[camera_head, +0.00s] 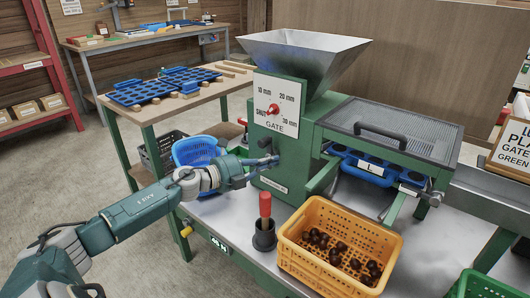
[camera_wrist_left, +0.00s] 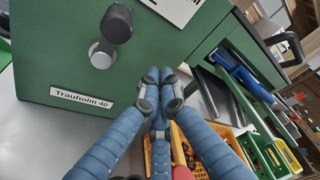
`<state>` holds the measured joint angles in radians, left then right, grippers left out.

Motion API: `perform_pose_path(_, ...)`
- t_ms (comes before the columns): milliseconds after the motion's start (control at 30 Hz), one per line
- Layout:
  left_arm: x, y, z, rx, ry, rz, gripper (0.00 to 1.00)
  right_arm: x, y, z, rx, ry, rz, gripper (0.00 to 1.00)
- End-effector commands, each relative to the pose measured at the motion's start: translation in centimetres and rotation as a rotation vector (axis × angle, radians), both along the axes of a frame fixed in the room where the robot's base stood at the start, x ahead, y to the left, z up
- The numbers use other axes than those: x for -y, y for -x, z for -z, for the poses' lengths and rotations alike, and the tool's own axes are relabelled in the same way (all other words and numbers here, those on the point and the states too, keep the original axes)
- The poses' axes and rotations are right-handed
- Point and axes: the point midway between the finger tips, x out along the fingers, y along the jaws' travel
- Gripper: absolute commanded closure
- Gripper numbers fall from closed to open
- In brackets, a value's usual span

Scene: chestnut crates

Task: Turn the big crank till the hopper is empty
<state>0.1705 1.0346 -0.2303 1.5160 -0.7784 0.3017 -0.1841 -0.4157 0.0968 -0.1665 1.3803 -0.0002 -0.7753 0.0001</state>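The grey metal hopper (camera_head: 305,52) sits on the green machine (camera_head: 290,183); I see its upper inner walls but not its bottom. A short crank with a dark knob (camera_head: 264,142) sticks out of the machine's front; its knob (camera_wrist_left: 117,22) and grey hub also show in the left wrist view. My left gripper (camera_head: 276,160) is in front of the machine, just below this knob. In the left wrist view its blue fingers (camera_wrist_left: 157,80) meet at the tips, right of and below the hub, with nothing visible between them. My right gripper is out of view.
A yellow crate (camera_head: 318,268) holding several dark chestnuts stands on the bench, beside a red-handled tool in a black cup (camera_head: 264,238). The gate plate (camera_head: 277,90) has a red lever. A blue basket (camera_head: 196,152) is at left. A grated tray (camera_head: 395,125) juts out right.

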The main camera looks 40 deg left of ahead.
Motion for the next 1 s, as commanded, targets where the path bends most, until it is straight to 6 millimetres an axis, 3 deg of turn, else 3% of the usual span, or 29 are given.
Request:
perform_pose_path(100,0.7,-1.7,-0.1,0.003,0.0,0.0,1.0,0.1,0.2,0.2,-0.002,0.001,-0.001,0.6)
perform_pose_path(200,-1.3,-1.5,-0.6,0.0,-0.003,-0.003,1.0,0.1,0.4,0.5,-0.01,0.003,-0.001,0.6)
perform_pose_path(400,-2.8,-1.5,-1.3,0.0,-0.001,0.001,1.0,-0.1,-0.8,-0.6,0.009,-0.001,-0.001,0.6)
perform_pose_path(1000,-3.3,-1.5,-1.5,-0.002,0.024,0.0,1.0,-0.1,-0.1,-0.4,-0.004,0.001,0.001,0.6)
